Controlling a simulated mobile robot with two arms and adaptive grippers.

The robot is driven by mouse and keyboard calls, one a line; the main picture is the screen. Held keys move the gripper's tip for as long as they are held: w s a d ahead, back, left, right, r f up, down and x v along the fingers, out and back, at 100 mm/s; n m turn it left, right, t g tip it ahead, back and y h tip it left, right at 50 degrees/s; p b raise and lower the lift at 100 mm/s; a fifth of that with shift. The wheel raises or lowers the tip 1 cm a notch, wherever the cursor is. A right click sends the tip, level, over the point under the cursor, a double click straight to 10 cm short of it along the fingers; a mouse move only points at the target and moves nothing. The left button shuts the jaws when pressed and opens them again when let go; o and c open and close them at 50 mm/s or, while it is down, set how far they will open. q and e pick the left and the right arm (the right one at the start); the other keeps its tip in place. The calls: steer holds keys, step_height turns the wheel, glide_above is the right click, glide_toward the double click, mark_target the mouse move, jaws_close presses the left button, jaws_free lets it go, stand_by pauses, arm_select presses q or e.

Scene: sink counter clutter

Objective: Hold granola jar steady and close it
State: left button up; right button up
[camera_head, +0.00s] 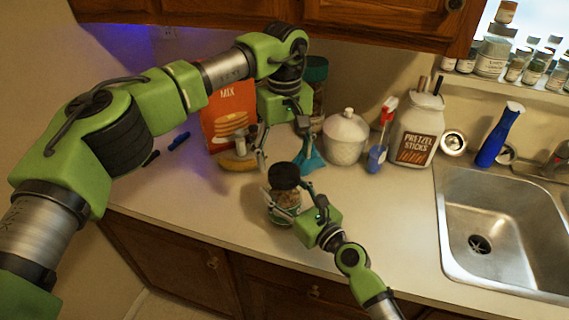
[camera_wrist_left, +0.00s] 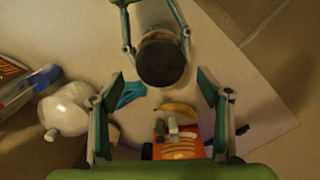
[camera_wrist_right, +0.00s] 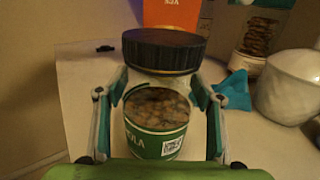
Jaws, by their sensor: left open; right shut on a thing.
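The granola jar (camera_head: 285,204) stands on the counter, clear with granola inside and a green label. My right gripper (camera_wrist_right: 163,95) is shut around its sides; the jar's front shows in the right wrist view (camera_wrist_right: 157,125). The round black lid (camera_head: 283,176) sits on the jar top, with a pale band under its rim (camera_wrist_right: 165,50). I cannot tell how tightly it sits. My left gripper (camera_head: 284,152) is open and empty above and behind the lid. In the left wrist view the lid (camera_wrist_left: 161,62) lies just beyond its fingertips, not between them.
Behind the jar are an orange mix box (camera_head: 229,112), a banana (camera_head: 238,162), a teal cloth (camera_head: 309,157) and a white lidded pot (camera_head: 346,137). A pretzel jar (camera_head: 416,137) and the sink (camera_head: 497,235) are at right. Counter is clear right of the jar.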

mark_target(284, 172)
arm_select(q)
steer(key=shift+r, duration=0.15)
steer(key=shift+c, duration=0.3)
steer(key=n, duration=0.6)
steer(key=shift+r, duration=0.4)
steer(key=n, duration=0.5)
steer(key=r+n, duration=0.1)
steer(key=n, duration=0.8)
steer(key=shift+r+n, duration=0.3)
steer(key=shift+r, duration=0.1)
steer(key=n, duration=0.7)
steer(key=shift+r, duration=0.4)
steer(key=shift+f, duration=4)
